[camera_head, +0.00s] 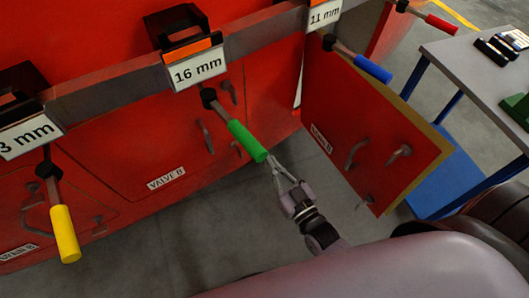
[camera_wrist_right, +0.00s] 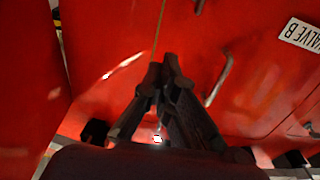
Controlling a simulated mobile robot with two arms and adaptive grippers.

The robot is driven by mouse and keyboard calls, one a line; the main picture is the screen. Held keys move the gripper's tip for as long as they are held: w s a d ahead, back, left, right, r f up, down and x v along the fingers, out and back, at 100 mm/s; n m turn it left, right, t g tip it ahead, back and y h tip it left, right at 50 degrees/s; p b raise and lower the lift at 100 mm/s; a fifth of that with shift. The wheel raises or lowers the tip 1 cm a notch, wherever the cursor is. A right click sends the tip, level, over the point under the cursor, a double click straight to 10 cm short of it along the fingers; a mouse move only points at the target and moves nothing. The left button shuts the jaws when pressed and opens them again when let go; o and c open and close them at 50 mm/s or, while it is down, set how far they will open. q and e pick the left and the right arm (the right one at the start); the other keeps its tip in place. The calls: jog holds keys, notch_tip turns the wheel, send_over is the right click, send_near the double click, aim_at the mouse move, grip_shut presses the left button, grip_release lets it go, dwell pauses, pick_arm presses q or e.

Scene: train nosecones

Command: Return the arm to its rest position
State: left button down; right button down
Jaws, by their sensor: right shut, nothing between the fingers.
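My right gripper (camera_head: 279,172) is shut and empty in the head view, just below the tip of the green-handled tool (camera_head: 247,141). I cannot tell whether they touch. In the right wrist view my right gripper (camera_wrist_right: 163,75) has its fingertips together in front of the red cabinet (camera_wrist_right: 100,50), with nothing between them. My right arm (camera_head: 322,236) reaches up from the lower edge of the head view. My left gripper is not in view.
The green tool hangs under the 16 mm label (camera_head: 198,68). Yellow (camera_head: 65,234), blue (camera_head: 372,68) and red (camera_head: 441,24) handled tools hang along the rail. An open red door (camera_head: 365,135) stands right of my gripper. A grey table (camera_head: 480,75) is at the right.

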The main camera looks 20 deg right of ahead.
jog(key=s+d+f+g+h, duration=0.1)
jog(key=s+f+g, duration=0.25)
jog(key=f, duration=0.65)
jog(key=s+d+f+g, duration=0.1)
jog(key=s+f+g, duration=0.3)
jog(key=f, duration=0.6)
jog(key=s+d+f+g+h, duration=0.15)
jog(key=s+f, duration=0.35)
jog(key=f, duration=0.5)
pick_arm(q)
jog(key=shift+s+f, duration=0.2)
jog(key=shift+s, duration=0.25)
pick_arm(e)
jog(key=s+d+f+g, duration=0.2)
jog(key=s+f+g, duration=0.2)
jog(key=s+f, duration=0.3)
jog(key=s+d+f+g+h, duration=0.1)
jog(key=s+f+g, duration=0.3)
jog(key=s, duration=1)
notch_tip(320, 180, down, 3)
jog(key=shift+s+d+f+g, duration=0.1)
jog(key=shift+s+d+g, duration=0.2)
jog(key=shift+d, duration=0.3)
